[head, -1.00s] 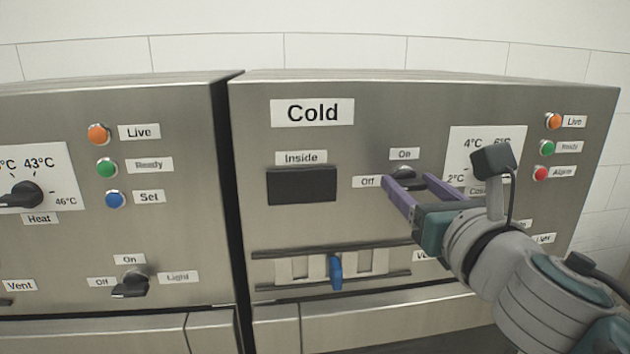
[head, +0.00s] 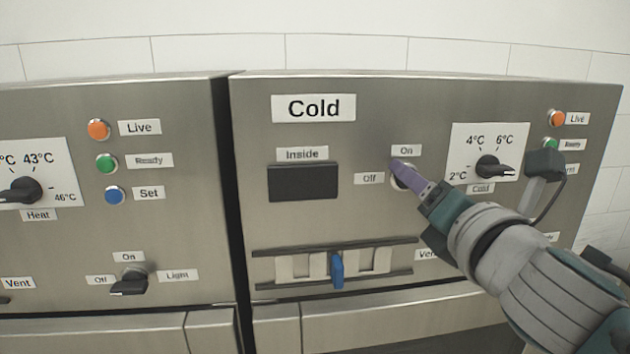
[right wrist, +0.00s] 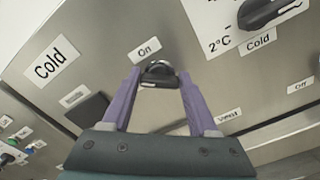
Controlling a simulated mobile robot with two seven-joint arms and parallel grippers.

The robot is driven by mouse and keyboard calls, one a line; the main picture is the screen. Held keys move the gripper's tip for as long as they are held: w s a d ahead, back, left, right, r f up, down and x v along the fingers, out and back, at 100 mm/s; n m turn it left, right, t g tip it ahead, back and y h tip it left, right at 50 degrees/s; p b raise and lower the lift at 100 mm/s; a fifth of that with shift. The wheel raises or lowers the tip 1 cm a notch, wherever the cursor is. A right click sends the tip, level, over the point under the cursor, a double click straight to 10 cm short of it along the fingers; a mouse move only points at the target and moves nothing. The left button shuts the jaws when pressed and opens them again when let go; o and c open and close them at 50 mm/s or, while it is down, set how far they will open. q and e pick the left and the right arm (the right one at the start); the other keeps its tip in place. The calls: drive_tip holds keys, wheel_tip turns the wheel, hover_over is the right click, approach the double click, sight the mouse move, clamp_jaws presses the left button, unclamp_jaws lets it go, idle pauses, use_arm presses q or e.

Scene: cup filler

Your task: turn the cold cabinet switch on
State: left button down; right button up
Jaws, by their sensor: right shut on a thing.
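The cold cabinet (head: 350,220) carries a black switch between an "Off" label (head: 369,178) and an "On" label (head: 406,151). My right gripper (head: 398,165) is at this switch, its purple fingers seen nearly edge-on and hiding most of the knob. In the right wrist view the switch (right wrist: 158,76) sits between the fingertips (right wrist: 160,84), which are shut on it, just below the "On" label (right wrist: 146,49). Which way the knob points is hard to tell. My left gripper is not in view.
A thermostat knob (head: 490,166) is right of the switch. A blue vent slider (head: 337,271) sits below on its rails. Indicator lamps, the orange one (head: 557,118) on top, are at the far right. The heat cabinet (head: 170,240) stands left.

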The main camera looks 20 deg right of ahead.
drive_tip(key=m+b, duration=0.1)
drive_tip(key=m, duration=0.9)
drive_tip(key=shift+d+f, duration=0.1)
drive_tip(key=shift+f, duration=0.05)
drive_tip(key=shift+m, duration=0.4)
drive_tip(key=o, duration=1.4)
drive_tip(key=shift+s+f, duration=0.1)
